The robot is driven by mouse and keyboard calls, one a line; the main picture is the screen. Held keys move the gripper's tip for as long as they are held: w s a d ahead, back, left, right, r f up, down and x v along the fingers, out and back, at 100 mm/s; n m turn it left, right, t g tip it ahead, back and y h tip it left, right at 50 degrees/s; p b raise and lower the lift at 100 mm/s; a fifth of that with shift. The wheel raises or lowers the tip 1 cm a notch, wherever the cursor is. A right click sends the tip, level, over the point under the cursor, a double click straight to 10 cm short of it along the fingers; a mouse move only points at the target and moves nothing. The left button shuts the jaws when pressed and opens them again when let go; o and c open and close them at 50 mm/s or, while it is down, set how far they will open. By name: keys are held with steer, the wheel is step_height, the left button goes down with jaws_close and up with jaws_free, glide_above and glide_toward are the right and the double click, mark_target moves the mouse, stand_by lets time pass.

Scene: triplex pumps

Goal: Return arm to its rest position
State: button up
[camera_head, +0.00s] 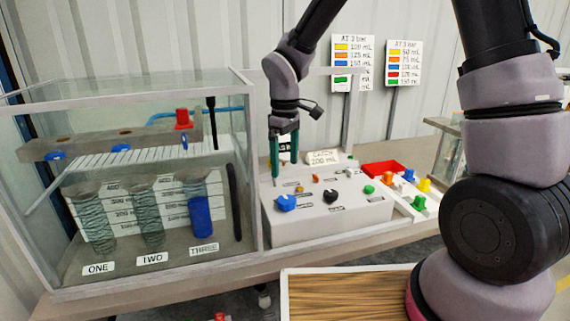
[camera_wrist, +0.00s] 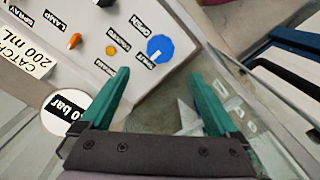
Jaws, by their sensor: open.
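My gripper (camera_head: 284,168) hangs with its teal fingers pointing down, behind the left part of the grey control box (camera_head: 320,226). In the wrist view its two fingers (camera_wrist: 160,76) are spread apart with nothing between them. The box carries a blue knob (camera_head: 286,203), a black knob (camera_head: 330,196) and a green button (camera_head: 368,189). In the wrist view the blue knob (camera_wrist: 160,48) lies just beyond the fingertips, apart from them. My arm comes down from the top of the head view to the gripper.
A glass-walled tank (camera_head: 250,180) stands close left of my gripper. Its cylinder marked THREE (camera_head: 200,215) holds blue. A "CATCH 200 mL" sign (camera_head: 322,158) stands right of the gripper. A round "0 bar" gauge (camera_wrist: 68,110) is beside the left finger.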

steer(key=d+r+m+t, duration=0.2)
steer(key=d+r+m, duration=0.2)
steer(key=d+r, duration=0.45)
steer(key=s+d+r+m+t+y, duration=0.2)
steer(key=s+d+r+m+t, duration=0.3)
steer(key=s+d+r+m, duration=0.6)
steer(key=s+d+r, duration=0.1)
steer(key=d+r, duration=0.2)
steer(key=r, duration=0.1)
steer(key=shift+s+d, duration=0.2)
steer(key=shift+d, duration=0.2)
